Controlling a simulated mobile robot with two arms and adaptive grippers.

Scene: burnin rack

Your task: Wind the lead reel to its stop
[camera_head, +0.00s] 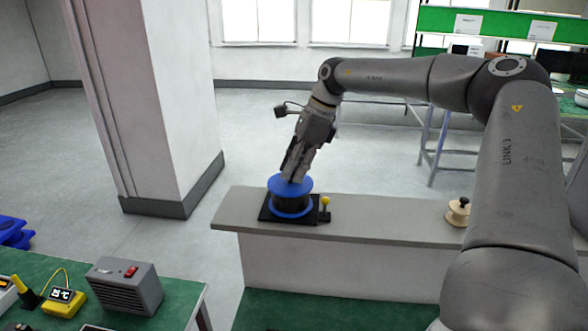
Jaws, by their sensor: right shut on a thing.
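The lead reel (290,204) has blue flanges and a dark wound middle. It stands upright on a black base plate (266,212) on the grey bench. A small yellow-topped post (326,203) stands at the right end of the base. My right gripper (293,176) reaches down from above and its fingertips are at the reel's top, shut on a part there. The exact part between the fingers is too small to make out. My left gripper is out of view.
The grey bench top (385,215) is clear to the right, up to a small cream spool (458,212). A white pillar (165,90) stands behind left. A green table (185,300) at lower left holds a grey box (125,285) and a yellow meter (63,301).

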